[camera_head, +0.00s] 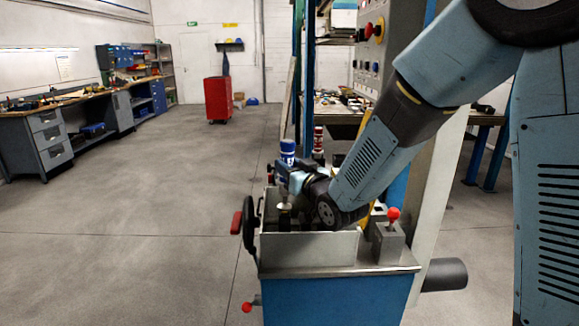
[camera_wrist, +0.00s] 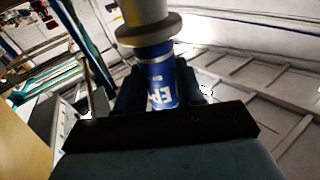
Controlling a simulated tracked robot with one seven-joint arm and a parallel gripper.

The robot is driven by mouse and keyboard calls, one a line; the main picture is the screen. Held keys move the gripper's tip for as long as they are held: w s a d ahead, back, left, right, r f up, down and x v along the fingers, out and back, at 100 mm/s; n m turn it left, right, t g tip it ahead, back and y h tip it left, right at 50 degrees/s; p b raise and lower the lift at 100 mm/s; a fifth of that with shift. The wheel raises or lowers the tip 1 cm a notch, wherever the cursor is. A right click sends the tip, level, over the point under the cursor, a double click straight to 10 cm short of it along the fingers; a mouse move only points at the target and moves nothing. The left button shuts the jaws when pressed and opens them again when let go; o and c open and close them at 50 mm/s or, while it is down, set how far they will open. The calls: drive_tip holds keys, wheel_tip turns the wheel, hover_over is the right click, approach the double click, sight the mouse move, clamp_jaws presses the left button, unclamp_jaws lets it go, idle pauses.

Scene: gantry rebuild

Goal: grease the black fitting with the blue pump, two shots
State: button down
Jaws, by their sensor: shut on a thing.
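The blue pump (camera_head: 287,149), a blue cylinder with a white band, stands upright in my gripper (camera_head: 284,172) above the open metal box of the blue machine. In the wrist view my gripper (camera_wrist: 160,98) is shut around the pump (camera_wrist: 160,75), whose blue body carries white lettering and meets a pale collar and cylinder at the top of the picture. In the head view, a pale lower part of the pump shows below my gripper, over the box. I cannot make out the black fitting in either view; the box's inside is partly hidden by my arm.
The grey box (camera_head: 310,250) sits on the blue cabinet (camera_head: 335,300). A black handwheel (camera_head: 250,224) with a red handle is at its left, a red-knobbed lever (camera_head: 392,214) at its right. A red-and-white can (camera_head: 318,142) stands behind. Floor at left is clear.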

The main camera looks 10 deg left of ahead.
sight(291, 146)
drive_tip(key=shift+f, duration=0.85)
drive_tip(key=shift+r, duration=0.6)
drive_tip(key=shift+f, duration=0.35)
idle(1.3)
drive_tip(key=shift+r, duration=3.45)
